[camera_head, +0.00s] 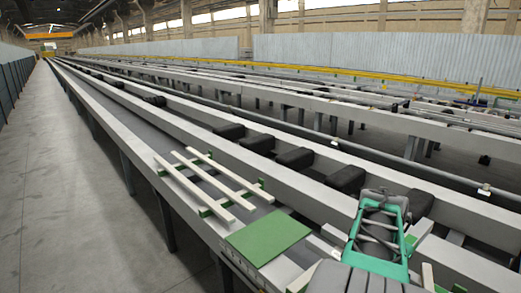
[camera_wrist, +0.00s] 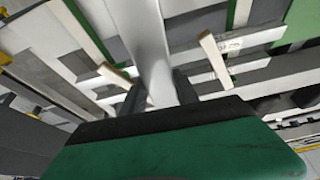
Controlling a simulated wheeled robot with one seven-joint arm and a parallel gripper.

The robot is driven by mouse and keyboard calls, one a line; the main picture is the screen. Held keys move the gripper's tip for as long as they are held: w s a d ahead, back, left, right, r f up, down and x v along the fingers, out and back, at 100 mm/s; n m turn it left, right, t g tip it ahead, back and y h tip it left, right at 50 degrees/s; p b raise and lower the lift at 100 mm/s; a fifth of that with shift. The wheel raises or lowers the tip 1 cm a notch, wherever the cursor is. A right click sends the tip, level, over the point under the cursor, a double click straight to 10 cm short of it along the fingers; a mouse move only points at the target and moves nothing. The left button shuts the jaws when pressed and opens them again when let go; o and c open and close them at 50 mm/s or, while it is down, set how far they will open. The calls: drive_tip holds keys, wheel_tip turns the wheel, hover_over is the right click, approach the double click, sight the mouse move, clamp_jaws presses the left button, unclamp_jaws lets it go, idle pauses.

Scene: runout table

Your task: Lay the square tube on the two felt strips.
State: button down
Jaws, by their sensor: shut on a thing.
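My gripper (camera_wrist: 159,86) is shut on a smooth pale-grey bar, the square tube (camera_wrist: 153,45), which runs away between the two dark fingers toward the top of the wrist view. In the head view my teal and black arm fills the lower right, and I cannot make out the jaws or the tube there. I cannot tell whether the tube touches either strip.
Pale bars (camera_head: 206,179) lie across green crosspieces (camera_head: 260,184) on the long runout table. A green square panel (camera_head: 267,237) lies nearer. Dark blocks (camera_head: 296,158) stand in a row along the table. A clear floor aisle (camera_head: 70,190) runs at left.

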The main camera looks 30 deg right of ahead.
drive_tip(key=w+a+r+n+t+y, duration=0.1)
drive_tip(key=w+a+n+t+y, duration=0.1)
drive_tip(key=w+a+n, duration=0.8)
drive_tip(key=w+a+n+t+y, duration=0.1)
drive_tip(key=w+a+n+t, duration=0.15)
drive_tip(key=w+a, duration=1.35)
drive_tip(key=s+a+r+n+y, duration=0.2)
drive_tip(key=a+n, duration=0.2)
drive_tip(key=a, duration=1.3)
drive_tip(key=s+f, duration=0.4)
drive_tip(key=f, duration=0.1)
drive_tip(key=shift+s+f, duration=0.2)
drive_tip(key=shift+s, duration=0.15)
